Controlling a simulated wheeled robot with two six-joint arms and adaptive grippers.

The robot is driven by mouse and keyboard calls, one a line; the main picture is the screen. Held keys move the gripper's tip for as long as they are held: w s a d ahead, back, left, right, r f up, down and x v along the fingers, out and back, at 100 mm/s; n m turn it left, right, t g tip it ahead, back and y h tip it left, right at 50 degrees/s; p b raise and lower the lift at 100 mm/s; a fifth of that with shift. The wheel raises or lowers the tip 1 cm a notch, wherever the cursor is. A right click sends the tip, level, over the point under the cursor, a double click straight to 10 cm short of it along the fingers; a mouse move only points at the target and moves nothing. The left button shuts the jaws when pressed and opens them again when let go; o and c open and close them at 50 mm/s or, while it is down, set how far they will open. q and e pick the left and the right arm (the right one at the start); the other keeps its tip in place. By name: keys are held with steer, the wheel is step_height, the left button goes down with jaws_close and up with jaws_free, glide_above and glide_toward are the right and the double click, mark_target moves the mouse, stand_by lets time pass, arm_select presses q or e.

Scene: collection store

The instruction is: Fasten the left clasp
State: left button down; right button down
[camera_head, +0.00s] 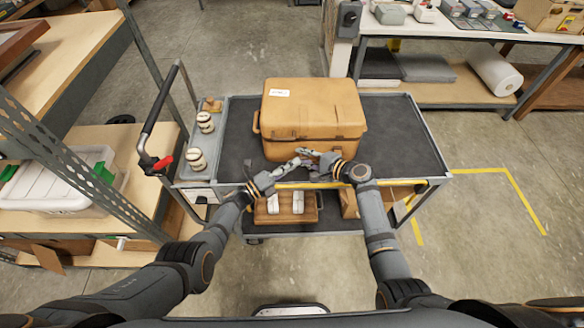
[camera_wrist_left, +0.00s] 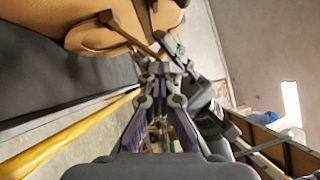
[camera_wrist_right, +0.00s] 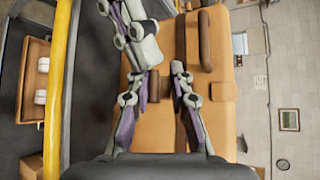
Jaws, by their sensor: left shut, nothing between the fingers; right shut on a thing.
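The tan case (camera_head: 312,105) stands closed-looking on the cart, its front towards me. My left gripper (camera_head: 296,164) is shut and empty just in front of the case's front, left of its middle; its fingertips (camera_wrist_left: 161,68) meet in the left wrist view. My right gripper (camera_head: 312,158) is close beside it, at the case's front. In the right wrist view its fingers are shut on a small brown piece (camera_wrist_right: 154,88) at the case's front. I cannot tell whether this is the left clasp; the grippers hide much of that area.
The cart's dark top (camera_head: 405,135) is clear right of the case. Lidded jars (camera_head: 196,159) stand in a tray on the left. A brown box with white items (camera_head: 285,207) sits on the lower shelf. The cart's yellow front edge (camera_wrist_right: 58,80) runs close to both grippers.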

steer(key=c, duration=1.4)
jaws_free()
steer(key=shift+s+a+f, duration=0.1)
steer(key=shift+f, duration=0.1)
steer(key=shift+o, duration=0.2)
